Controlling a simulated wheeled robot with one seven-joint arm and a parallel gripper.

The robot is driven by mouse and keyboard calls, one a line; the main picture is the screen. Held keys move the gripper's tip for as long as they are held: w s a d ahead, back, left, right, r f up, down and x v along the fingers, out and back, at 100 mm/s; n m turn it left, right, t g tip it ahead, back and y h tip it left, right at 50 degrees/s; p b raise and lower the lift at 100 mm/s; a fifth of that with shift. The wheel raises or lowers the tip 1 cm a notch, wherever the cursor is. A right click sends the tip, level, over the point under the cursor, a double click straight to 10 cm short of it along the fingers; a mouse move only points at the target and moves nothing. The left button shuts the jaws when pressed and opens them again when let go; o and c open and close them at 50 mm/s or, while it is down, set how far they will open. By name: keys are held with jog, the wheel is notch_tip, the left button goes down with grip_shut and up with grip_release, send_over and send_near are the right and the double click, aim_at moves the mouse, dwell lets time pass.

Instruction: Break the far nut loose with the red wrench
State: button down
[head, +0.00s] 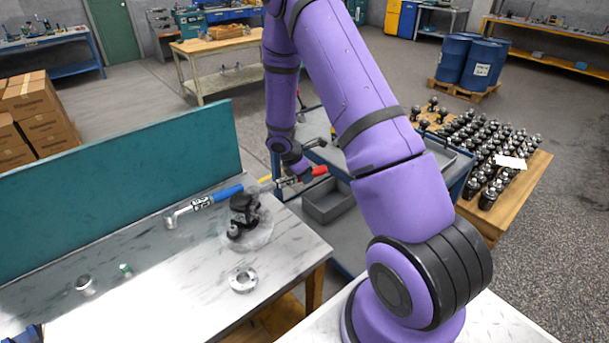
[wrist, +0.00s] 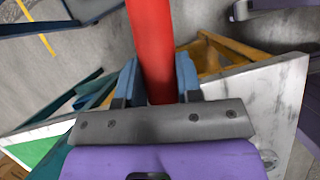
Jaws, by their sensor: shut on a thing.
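The red wrench (head: 319,170) is at the far right corner of the workbench, its red handle showing beside my gripper (head: 303,175). In the wrist view the red handle (wrist: 151,40) runs between the two blue fingers of my gripper (wrist: 158,82), which is shut on it. A grey metal part stretches left from the gripper toward the motor; I cannot tell whether it is the wrench's head. The dark hydraulic motor (head: 243,210) stands on a round clear plate (head: 262,236) on the bench. The far nut is too small or hidden to make out.
A metal ring (head: 243,280) and small parts lie on the bench (head: 180,290). A cart with a grey bin (head: 328,203) stands right of the bench.

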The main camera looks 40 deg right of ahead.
jog(key=shift+s+a+f, duration=0.25)
jog(key=shift+s+a, duration=0.05)
jog(key=shift+s, duration=0.1)
jog(key=shift+r, duration=0.25)
jog(key=shift+w+d+r, duration=0.1)
jog(key=shift+d+r, duration=0.05)
jog(key=shift+r, duration=1.3)
jog(key=shift+w+d+r, duration=0.1)
jog(key=shift+r, duration=1.3)
jog(key=shift+s+r, duration=0.1)
